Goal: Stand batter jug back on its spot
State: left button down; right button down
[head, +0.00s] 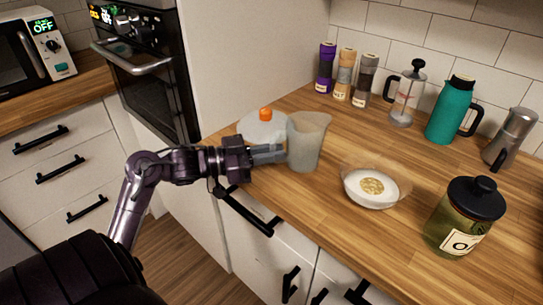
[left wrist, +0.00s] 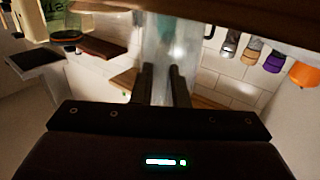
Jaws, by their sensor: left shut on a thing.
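The batter jug (head: 308,143) is a tall translucent grey jug with a pale inside near its rim. It is upright at the counter's left part, near the front edge. My left gripper (head: 272,154) comes in from the left, level, and is shut on the jug's side. In the left wrist view the two fingers (left wrist: 165,80) reach the jug (left wrist: 165,45), whose clear wall fills the upper middle. I cannot tell whether the jug's base touches the wood. My right gripper is not in view.
A pale domed thing with an orange knob (head: 265,115) stands just behind the jug. A bowl (head: 371,197) with pale contents stands to its right, then a dark-lidded jar (head: 462,222). Grinders, a French press (head: 402,100), a teal flask (head: 449,112) and a moka pot (head: 510,140) line the wall.

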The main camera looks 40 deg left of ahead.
pick_arm(q)
jog(key=shift+f, duration=0.45)
jog(key=c, duration=1.4)
grip_release()
jog(key=shift+f, duration=0.1)
jog(key=shift+c, duration=0.2)
